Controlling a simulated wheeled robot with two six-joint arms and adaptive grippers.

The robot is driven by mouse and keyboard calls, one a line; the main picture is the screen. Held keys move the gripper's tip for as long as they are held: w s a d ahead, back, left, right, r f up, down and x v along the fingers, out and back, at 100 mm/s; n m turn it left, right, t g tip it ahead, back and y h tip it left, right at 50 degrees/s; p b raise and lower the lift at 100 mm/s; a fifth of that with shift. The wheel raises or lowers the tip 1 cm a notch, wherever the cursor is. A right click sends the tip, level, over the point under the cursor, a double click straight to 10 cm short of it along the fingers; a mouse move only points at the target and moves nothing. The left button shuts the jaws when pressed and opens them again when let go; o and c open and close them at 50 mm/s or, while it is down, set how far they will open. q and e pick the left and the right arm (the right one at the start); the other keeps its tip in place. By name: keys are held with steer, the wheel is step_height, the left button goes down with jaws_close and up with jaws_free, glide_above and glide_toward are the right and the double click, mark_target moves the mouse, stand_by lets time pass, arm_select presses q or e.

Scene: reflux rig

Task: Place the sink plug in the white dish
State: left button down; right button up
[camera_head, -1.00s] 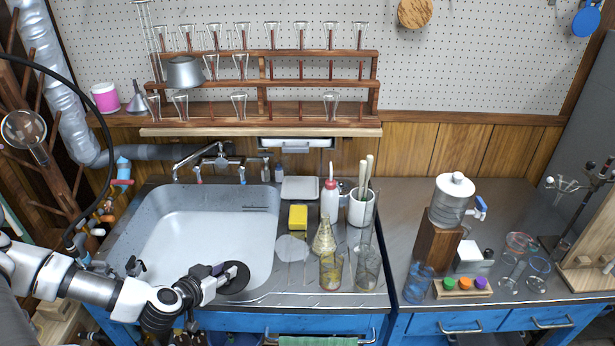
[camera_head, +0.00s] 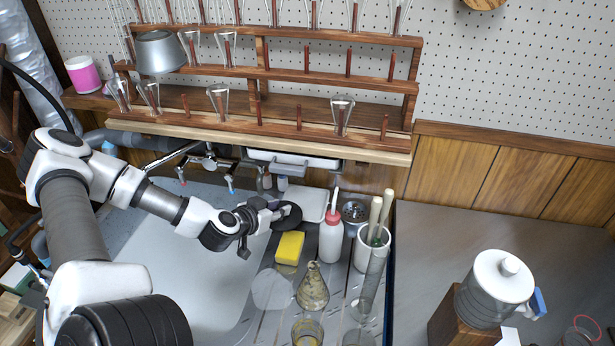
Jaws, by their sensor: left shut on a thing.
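The sink plug (camera_head: 289,216) is a dark round disc. My left gripper (camera_head: 273,211) is shut on it at its left side. The white dish (camera_head: 312,204) is a shallow rectangular tray behind the sink's right side. The plug overlaps the dish's left part in the picture and hides some of it. I cannot tell whether the plug touches the dish or is above it. My right gripper is not in view.
A yellow sponge (camera_head: 289,247) lies just in front of the dish. A white squeeze bottle (camera_head: 331,239) with a red collar stands close on the right, beside a white pot (camera_head: 372,249) with pestles. The tap (camera_head: 175,158) is behind my left arm. The sink (camera_head: 185,285) is empty where visible.

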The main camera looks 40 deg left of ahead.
arm_select(q)
steer(key=b+x, duration=0.3)
steer(key=x, duration=0.1)
steer(key=a+b+x, duration=0.1)
steer(key=b+x, duration=0.2)
steer(key=x, duration=0.2)
steer(key=r+b+x, duration=0.1)
steer(key=b+x, duration=0.2)
steer(key=x, duration=0.1)
steer(key=shift+w+a, duration=0.2)
steer(key=shift+w, duration=0.4)
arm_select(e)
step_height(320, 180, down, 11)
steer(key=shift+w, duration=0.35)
arm_select(q)
steer(key=shift+f, duration=0.15)
steer(key=c, duration=0.9)
jaws_free()
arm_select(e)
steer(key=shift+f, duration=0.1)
